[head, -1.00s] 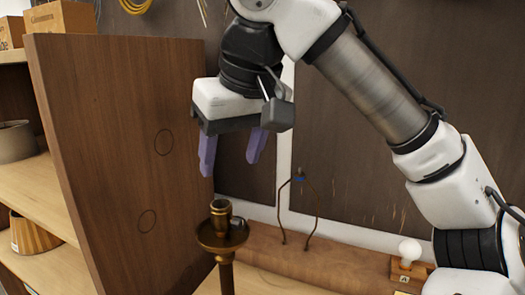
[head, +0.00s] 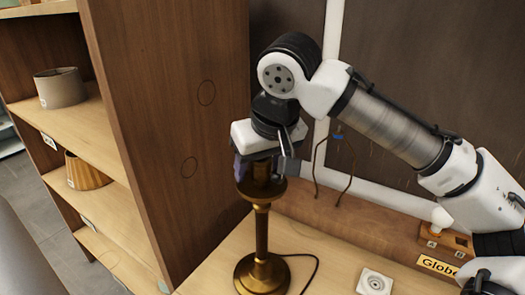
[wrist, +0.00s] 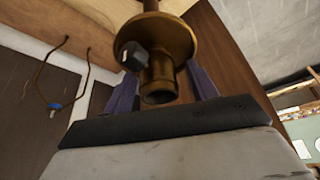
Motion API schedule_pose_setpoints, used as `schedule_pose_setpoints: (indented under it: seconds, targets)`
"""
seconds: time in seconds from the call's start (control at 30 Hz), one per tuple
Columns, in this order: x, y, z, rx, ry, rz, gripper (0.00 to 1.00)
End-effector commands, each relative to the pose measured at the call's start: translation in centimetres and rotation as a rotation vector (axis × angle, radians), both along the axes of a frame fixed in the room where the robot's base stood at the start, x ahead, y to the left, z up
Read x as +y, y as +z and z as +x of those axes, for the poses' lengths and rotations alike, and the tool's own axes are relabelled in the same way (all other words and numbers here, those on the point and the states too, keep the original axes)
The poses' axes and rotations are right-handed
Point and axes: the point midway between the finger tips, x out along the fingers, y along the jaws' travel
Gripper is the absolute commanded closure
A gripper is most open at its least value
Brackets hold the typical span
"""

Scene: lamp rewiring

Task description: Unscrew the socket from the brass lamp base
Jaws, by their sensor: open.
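The brass lamp base (head: 262,272) stands upright on the bench, with a slim stem and a round dish near its top. The socket (wrist: 159,72) rises from the dish; the wrist view shows its open end and a dark switch knob (wrist: 134,56) on its side. My gripper (head: 259,170) points down over the lamp top, with purple fingers. In the wrist view my gripper (wrist: 163,86) is open, one finger on each side of the socket, with a gap visible at least on the right. In the head view the gripper partly hides the socket.
A wooden shelf unit (head: 165,130) with lampshades stands close on the left. A bent wire harp (head: 335,170) stands behind to the right. A white bulb (head: 441,217) in a wooden block and a small white plate (head: 374,283) sit to the right. A dark cord runs from the base.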

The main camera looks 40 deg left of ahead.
Motion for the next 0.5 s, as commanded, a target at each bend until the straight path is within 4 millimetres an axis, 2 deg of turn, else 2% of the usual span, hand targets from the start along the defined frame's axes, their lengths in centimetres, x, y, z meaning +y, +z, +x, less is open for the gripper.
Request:
schedule_pose_setpoints:
  seconds: [0.23, 0.5]
  targets:
    - [0.02, -0.11, 0.01, 0.0, 0.0, 0.0, 0.42]
    - [0.02, -0.07, 0.01, 0.0, 0.001, 0.0, 0.76]
